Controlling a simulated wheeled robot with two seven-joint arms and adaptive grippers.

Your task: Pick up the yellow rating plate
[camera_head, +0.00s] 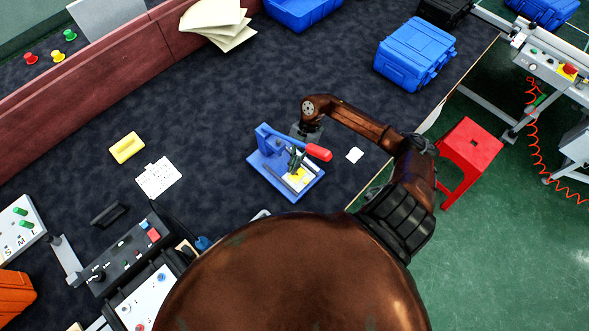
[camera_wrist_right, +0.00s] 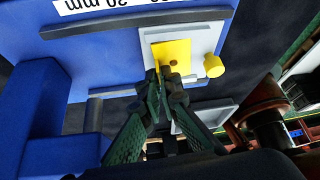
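The yellow rating plate (camera_wrist_right: 174,50) lies on the pale bed of a blue press (camera_head: 260,161), with a small hole in it. In the head view it shows as a small yellow patch (camera_head: 301,174). My right gripper (camera_wrist_right: 160,84) reaches in over the press. Its dark fingertips are close together at the plate's near edge, with a thin strip of yellow between them. They look closed on that edge, which they partly hide. The plate still looks to be at the bed. My left gripper is not in view.
The press has a red handle (camera_head: 319,152) and a yellow knob (camera_wrist_right: 214,66) beside the plate. A white piece (camera_head: 354,155) lies to its right. A yellow block (camera_head: 127,147) and a printed card (camera_head: 158,177) lie left on the dark table. Blue cases (camera_head: 414,56) stand at the back.

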